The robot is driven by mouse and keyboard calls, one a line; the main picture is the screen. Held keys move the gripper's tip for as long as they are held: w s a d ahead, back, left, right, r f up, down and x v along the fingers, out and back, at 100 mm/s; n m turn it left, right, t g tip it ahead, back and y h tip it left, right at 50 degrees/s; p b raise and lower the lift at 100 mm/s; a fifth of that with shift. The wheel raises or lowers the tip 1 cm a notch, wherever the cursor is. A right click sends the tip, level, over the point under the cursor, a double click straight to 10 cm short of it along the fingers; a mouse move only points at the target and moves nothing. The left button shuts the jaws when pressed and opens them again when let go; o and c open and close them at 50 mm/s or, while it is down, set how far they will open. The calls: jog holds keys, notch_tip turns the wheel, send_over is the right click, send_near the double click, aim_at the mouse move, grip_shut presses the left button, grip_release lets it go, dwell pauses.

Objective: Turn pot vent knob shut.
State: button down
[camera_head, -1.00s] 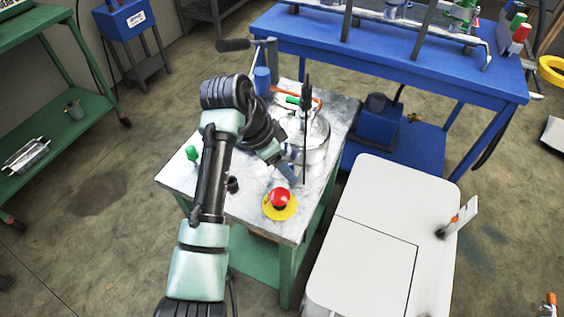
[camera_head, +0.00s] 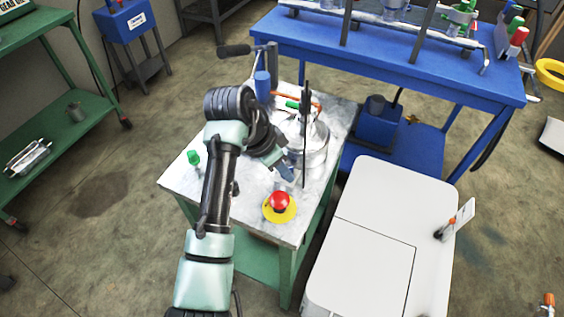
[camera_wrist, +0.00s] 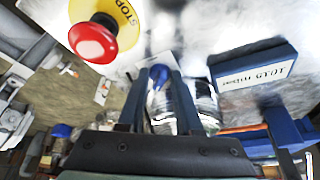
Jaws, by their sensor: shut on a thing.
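The metal pot (camera_head: 314,152) stands on the light tabletop, right of my gripper (camera_head: 288,173) in the head view. A thin dark upright bar crosses in front of it. In the wrist view, my gripper (camera_wrist: 157,78) is shut on a small blue knob (camera_wrist: 158,73), which shows between the fingertips. The shiny pot wall (camera_wrist: 186,105) is close beside the right finger. In the head view the knob is hidden by the gripper, and its turned position cannot be told. A green-handled valve (camera_head: 292,104) sits at the pot's top.
A red stop button (camera_head: 279,201) on a yellow base is at the table's front; it also shows in the wrist view (camera_wrist: 93,42). A blue box (camera_wrist: 254,68) is to the right there. A green knob (camera_head: 194,157) is at the table's left.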

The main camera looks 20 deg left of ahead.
jog(key=n+p, duration=0.2)
jog(key=p, duration=0.1)
jog(key=shift+s+d+r+y+p, duration=0.1)
jog(key=shift+d+r+y+p, duration=0.1)
jog(key=shift+r+y+p, duration=0.15)
jog(key=n+y+p, duration=0.1)
jog(key=n+p, duration=0.2)
jog(key=shift+d+t, duration=0.15)
jog(key=shift+t, duration=0.15)
jog(key=n+p, duration=0.1)
jog(key=n+y+p, duration=0.1)
jog(key=n, duration=0.1)
jog(key=n+y+p, duration=0.1)
jog(key=p, duration=0.1)
jog(key=shift+d+f, duration=0.15)
jog(key=shift+f, duration=0.15)
jog(key=shift+n, duration=0.3)
jog(key=c, duration=0.6)
grip_release()
jog(key=p+v, duration=0.1)
jog(key=v, duration=1.2)
